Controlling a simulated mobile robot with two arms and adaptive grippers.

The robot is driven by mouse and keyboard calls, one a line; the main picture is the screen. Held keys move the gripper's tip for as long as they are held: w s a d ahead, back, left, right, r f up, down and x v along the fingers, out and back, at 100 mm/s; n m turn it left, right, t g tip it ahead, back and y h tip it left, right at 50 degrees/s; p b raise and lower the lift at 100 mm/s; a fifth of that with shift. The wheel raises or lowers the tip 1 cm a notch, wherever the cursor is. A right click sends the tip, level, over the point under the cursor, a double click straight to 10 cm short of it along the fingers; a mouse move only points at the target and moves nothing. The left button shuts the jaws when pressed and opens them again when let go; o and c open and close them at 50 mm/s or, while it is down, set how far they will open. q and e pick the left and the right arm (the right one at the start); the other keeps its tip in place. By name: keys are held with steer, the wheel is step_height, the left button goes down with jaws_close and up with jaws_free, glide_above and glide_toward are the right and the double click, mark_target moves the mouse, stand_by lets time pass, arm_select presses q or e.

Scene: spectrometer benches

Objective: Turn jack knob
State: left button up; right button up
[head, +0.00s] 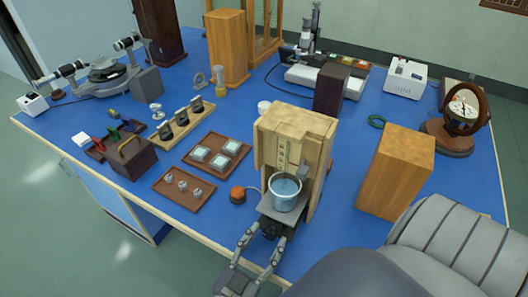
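The dark jack knob (270,229) faces the front, just below the beaker. My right gripper (265,237) comes from the front edge with its two fingers spread, one toward each side of the knob. It looks open, and I cannot tell whether a finger touches the knob. The jack's body is mostly hidden by the beaker and the knob. My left gripper is not in view.
A wooden housing (294,137) stands right behind the beaker. A wooden block (397,172) stands to the right. Bare blue bench shows between housing and block.

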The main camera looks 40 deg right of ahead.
steer(key=c, duration=0.8)
steer(key=shift+r+n+p, duration=0.1)
steer(key=shift+n+p, duration=0.4)
steer(key=shift+n, duration=0.7)
steer(key=shift+c, duration=0.2)
steer(key=shift+w+n, duration=0.1)
steer(key=shift+n, duration=0.8)
steer(key=o, duration=1.1)
step_height(320, 180, up, 10)
steer(key=shift+f, duration=0.1)
steer(key=shift+c, duration=0.2)
